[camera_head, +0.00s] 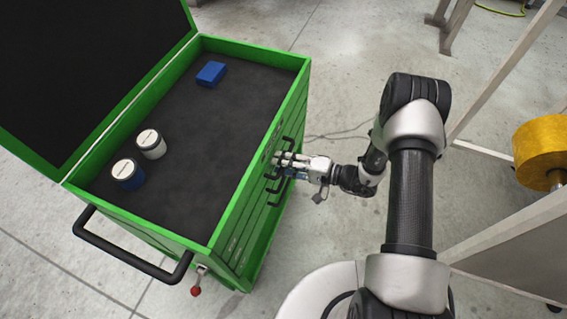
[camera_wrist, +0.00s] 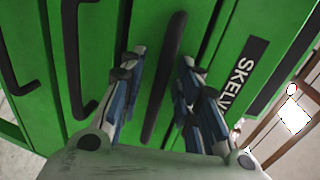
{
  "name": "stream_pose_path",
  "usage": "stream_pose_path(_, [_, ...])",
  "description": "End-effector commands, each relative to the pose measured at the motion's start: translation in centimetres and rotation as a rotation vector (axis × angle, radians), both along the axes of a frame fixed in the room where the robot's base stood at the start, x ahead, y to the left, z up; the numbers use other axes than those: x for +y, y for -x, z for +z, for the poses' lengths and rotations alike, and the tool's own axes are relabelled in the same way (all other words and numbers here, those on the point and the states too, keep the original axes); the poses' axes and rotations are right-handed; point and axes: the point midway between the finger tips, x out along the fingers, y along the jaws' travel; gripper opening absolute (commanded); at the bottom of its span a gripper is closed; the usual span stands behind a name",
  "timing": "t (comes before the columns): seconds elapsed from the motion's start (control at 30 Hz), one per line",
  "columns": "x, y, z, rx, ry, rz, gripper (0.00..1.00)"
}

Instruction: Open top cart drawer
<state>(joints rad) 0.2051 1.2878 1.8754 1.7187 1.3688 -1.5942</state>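The green tool cart (camera_head: 228,215) stands at left with its lid raised and its drawer fronts facing my arm. The drawers look closed and flush. My gripper (camera_head: 287,166) is at the drawer fronts, level with the dark bar handles. In the wrist view my gripper (camera_wrist: 160,68) is open, with one finger on each side of a black drawer handle (camera_wrist: 174,50). This handle is the one nearest the "SKELV" label (camera_wrist: 240,75). I see gaps between the fingers and the handle; contact at the tips cannot be told.
Two more handles (camera_wrist: 72,60) show to the left in the wrist view. A blue box (camera_head: 211,73) and two lidded jars (camera_head: 151,144) sit on the cart top. A push handle (camera_head: 130,258) sticks out in front. A rack with a yellow roll (camera_head: 540,150) stands at right.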

Motion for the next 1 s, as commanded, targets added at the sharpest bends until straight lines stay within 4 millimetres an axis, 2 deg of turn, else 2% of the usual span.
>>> stream_pose_path(0.23, [0.02, -0.03, 0.01, 0.000, 0.000, 0.000, 0.30])
stream_pose_path(0.7, [0.00, -0.03, 0.02, 0.000, 0.000, 0.000, 0.00])
stream_pose_path(1.0, [0.00, -0.03, 0.02, -0.001, 0.000, 0.000, 0.00])
